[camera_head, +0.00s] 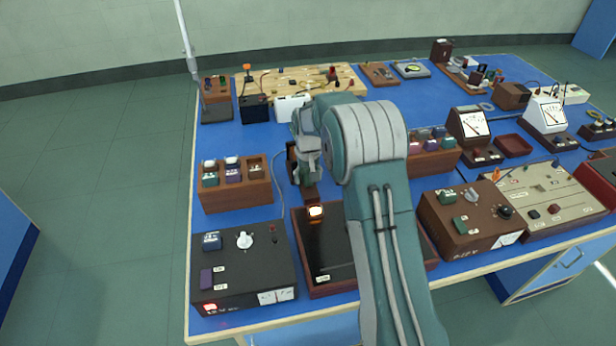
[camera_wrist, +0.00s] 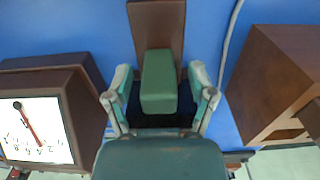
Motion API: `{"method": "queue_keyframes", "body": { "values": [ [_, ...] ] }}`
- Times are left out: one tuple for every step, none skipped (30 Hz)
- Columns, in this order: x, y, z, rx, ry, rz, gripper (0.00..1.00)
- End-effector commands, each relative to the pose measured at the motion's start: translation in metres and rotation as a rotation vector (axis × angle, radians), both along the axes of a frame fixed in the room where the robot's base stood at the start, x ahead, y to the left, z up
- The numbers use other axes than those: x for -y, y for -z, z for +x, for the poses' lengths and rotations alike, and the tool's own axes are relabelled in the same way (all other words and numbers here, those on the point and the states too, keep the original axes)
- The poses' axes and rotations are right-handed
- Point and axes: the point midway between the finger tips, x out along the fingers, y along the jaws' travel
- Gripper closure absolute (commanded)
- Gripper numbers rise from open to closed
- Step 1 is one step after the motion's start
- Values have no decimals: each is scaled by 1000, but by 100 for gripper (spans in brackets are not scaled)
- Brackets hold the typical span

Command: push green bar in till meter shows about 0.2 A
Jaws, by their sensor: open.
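The green bar (camera_wrist: 160,82) lies on a brown wooden strip (camera_wrist: 156,25) in the wrist view. My gripper (camera_wrist: 161,92) is open, with one finger on each side of the bar; I cannot tell whether either finger touches it. In the head view my gripper (camera_head: 307,172) hangs low over the bench, behind a small lit lamp, and I cannot make out the bar there. A meter (camera_wrist: 36,130) with a white dial and a red needle stands at the left of the wrist view.
A wooden rack (camera_head: 236,195) of small blocks stands left of my gripper in the head view. A dark power box (camera_head: 243,270) with a white knob is at the front left. The blue bench top is free at the rack's left edge.

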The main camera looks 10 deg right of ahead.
Motion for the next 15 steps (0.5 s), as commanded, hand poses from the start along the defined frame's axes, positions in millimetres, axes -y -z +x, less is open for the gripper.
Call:
{"method": "queue_keyframes", "body": {
  "values": [
    [0,0,0,0,0,0,29],
    [0,0,0,0,0,0,29],
    [0,0,0,0,0,0,38],
    [0,0,0,0,0,0,51],
    [0,0,0,0,0,0,64],
    [0,0,0,0,0,0,82],
    [0,0,0,0,0,0,95],
    [0,0,0,-1,0,0,100],
    [0,0,0,-1,0,0,100],
    [0,0,0,-1,0,0,100],
    [0,0,0,-1,0,0,100],
    [0,0,0,-1,0,0,100],
    [0,0,0,-2,0,0,100],
    [0,1,1,-2,0,0,100],
    [0,1,3,-2,0,0,100]
  ]
}}
